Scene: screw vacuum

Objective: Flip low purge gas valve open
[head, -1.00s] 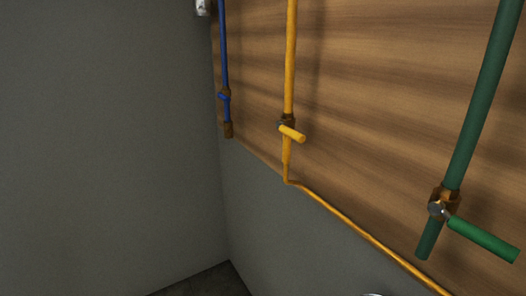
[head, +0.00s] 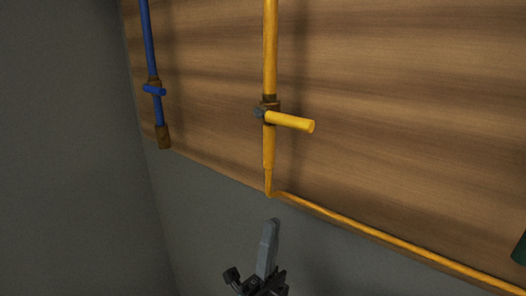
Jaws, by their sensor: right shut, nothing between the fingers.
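Three pipes with valves show on the wooden panel, and no label tells which one is the low purge gas valve. The yellow valve handle (head: 290,122) sticks out to the right, across its upright yellow pipe (head: 270,50). The blue valve handle (head: 154,90) is a short lever on the blue pipe (head: 149,40) further left. Of the green valve, only a dark green piece (head: 519,250) shows at the right edge. My right gripper (head: 271,226) is shut and empty, below the yellow valve and apart from it. My left gripper is out of view.
The wooden panel (head: 400,120) fills the upper right. The yellow pipe bends at its foot and runs down to the right along the panel's lower edge. A bare grey wall (head: 60,150) is at the left. The space in front of the yellow handle is clear.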

